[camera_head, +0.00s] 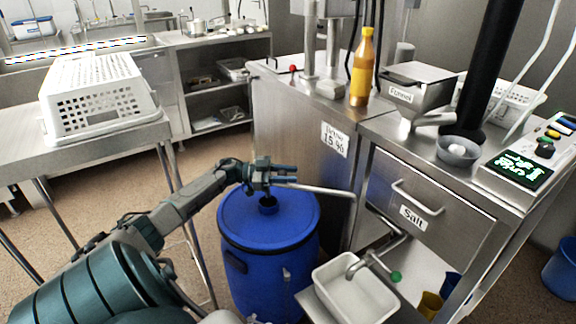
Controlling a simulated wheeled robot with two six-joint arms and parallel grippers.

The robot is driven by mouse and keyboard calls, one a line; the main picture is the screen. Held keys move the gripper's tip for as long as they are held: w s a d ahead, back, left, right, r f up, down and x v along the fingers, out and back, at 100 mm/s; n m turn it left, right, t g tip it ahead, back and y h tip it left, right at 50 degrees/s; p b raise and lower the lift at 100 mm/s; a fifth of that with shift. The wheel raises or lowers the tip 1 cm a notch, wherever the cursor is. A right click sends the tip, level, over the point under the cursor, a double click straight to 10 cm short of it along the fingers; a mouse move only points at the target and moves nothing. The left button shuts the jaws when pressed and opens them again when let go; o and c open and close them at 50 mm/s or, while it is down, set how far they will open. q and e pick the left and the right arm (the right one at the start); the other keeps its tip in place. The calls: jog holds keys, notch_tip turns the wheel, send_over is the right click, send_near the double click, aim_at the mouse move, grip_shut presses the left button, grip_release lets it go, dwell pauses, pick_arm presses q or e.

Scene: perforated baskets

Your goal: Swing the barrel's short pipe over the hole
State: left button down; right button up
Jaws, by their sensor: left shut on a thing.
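The blue barrel (262,268) stands upright on the floor in the middle. A thin grey metal pipe (318,189) lies nearly level above the right part of the lid. Its right end is by the steel cabinet; its left end reaches my left gripper (276,174). That gripper is shut on the pipe near its left end, just above the hole and apart from the lid. The gripper hides the pipe's tip, so I cannot tell how exactly it lines up with the hole. My right gripper is not in view.
A steel cabinet (290,125) and a drawer labelled Salt (440,200) stand close right of the barrel. A tap (362,262) is over a white tub (352,300) at front right. A white perforated basket (95,125) is on the left table. Floor shows between table and barrel.

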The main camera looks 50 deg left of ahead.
pick_arm(q)
jog(key=shift+w+a+r, duration=0.1)
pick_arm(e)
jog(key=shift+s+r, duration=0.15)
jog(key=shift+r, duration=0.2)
pick_arm(q)
jog(key=shift+r, duration=0.1)
jog(key=c, duration=1.3)
grip_release()
jog(key=shift+o, duration=1)
jog(key=shift+w+f, duration=0.2)
